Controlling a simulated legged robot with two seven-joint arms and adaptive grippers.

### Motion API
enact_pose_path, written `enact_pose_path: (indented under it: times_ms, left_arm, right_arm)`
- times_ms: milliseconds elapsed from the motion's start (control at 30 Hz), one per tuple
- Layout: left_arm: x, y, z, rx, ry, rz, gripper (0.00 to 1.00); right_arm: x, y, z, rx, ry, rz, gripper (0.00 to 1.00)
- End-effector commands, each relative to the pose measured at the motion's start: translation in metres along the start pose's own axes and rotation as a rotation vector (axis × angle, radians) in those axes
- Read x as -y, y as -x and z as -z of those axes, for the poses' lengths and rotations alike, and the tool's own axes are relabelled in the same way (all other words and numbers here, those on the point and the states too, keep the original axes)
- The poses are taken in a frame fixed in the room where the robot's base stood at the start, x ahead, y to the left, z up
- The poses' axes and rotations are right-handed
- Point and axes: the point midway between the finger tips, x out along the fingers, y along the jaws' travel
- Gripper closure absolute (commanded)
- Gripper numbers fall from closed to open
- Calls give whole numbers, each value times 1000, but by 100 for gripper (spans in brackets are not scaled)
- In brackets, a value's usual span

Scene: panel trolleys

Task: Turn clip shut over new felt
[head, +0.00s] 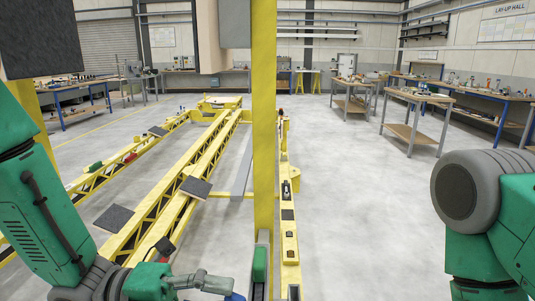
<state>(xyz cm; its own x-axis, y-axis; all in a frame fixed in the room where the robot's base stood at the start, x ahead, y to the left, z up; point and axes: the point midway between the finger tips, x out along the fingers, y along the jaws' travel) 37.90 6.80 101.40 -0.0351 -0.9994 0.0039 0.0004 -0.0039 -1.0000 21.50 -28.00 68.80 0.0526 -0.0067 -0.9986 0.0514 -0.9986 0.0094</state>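The yellow trolley frame (264,130) has an upright post in front of me and long beams running away. Dark square pads that look like felt sit on its beams: one in the middle (197,187), one at the left (113,217) and one farther off (158,131). A green block (260,263), possibly a clip, is at the foot of the post. I cannot tell which part is the new felt. My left gripper (205,283) is at the bottom edge, left of the green block; its fingers are partly cut off. My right gripper is out of view; only its arm shows.
A large dark pad (40,38) hangs close at upper left. A beam with small dark fittings (287,215) runs right of the post. Wooden-topped tables (418,97) and blue-legged benches stand behind. The floor at right (365,220) is clear.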

Motion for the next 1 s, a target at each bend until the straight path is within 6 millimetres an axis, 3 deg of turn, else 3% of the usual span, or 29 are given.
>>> enact_pose_path:
  times_ms: [1000]
  left_arm:
    - [-4,-12,-20,7,1,-9,95]
  right_arm:
    - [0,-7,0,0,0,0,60]
